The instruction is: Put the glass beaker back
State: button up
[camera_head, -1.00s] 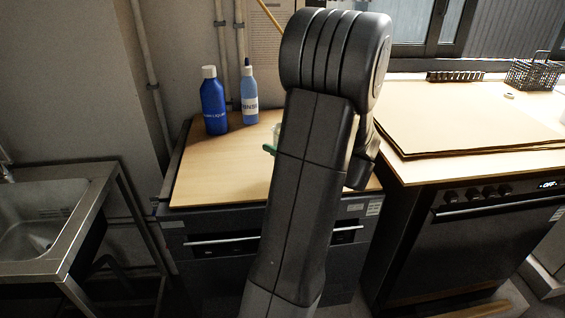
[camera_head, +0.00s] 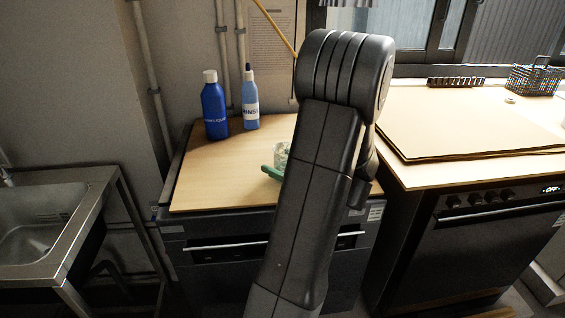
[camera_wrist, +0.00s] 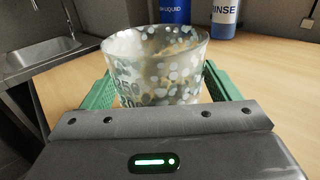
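The glass beaker (camera_wrist: 158,65) is clear, with white speckles and printed numbers. It is upright between the green fingers of my gripper (camera_wrist: 158,85) in the wrist view, with one finger against each side. The gripper looks shut on it. In the head view the beaker (camera_head: 281,154) shows just left of my arm, over the wooden top (camera_head: 215,182) of the left cabinet, with a green finger beside it. My arm hides the rest. I cannot tell whether its base touches the wood.
A dark blue bottle (camera_head: 214,108) and a light blue rinse bottle (camera_head: 250,100) stand at the back of the wooden top. A steel sink (camera_head: 45,215) is at left. An oven (camera_head: 490,240) sits under the right counter, which holds a flat board (camera_head: 465,125) and a wire basket (camera_head: 533,79).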

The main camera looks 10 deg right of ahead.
jog(key=shift+d+r, duration=0.15)
jog(key=shift+r, duration=0.05)
jog(key=v, duration=0.7)
jog(key=shift+s, duration=0.15)
jog(key=shift+d, duration=0.1)
jog(key=shift+s, duration=0.15)
